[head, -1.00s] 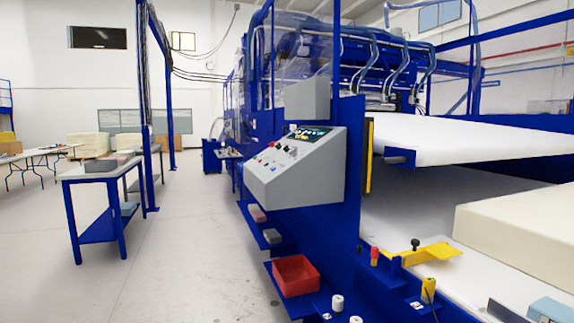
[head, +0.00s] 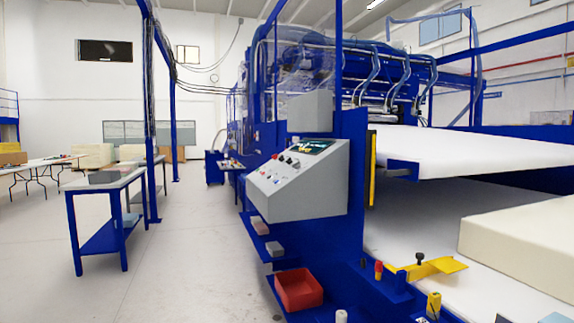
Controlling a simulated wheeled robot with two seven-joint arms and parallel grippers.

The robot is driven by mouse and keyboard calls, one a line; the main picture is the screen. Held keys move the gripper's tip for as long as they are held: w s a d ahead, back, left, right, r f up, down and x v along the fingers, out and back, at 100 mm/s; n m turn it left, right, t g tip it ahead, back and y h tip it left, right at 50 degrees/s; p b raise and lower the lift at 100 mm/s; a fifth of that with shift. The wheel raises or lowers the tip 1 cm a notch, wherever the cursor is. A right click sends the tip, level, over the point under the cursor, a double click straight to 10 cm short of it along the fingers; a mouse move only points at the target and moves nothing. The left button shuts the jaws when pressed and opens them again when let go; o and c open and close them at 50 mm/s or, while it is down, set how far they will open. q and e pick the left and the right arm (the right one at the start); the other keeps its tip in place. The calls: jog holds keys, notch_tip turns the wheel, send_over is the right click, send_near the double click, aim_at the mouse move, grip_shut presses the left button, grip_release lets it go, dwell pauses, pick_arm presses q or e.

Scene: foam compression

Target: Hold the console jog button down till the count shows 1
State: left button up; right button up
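The grey console (head: 300,183) is mounted on the blue machine frame near the middle of the head view. Its sloped face carries several small buttons and knobs (head: 285,163), some red, blue and white. A dark display (head: 306,153) with small lit marks sits at its upper part. The count on it is too small to read, and I cannot tell which button is the jog button. Neither of my grippers shows in the view, and nothing touches the console.
Below the console are a red bin (head: 298,289) and blue shelves with small blocks. A yellow bracket (head: 428,268) and a cream foam block (head: 520,245) lie to the right. A blue-legged bench (head: 100,181) stands left. The floor (head: 190,250) between bench and machine is clear.

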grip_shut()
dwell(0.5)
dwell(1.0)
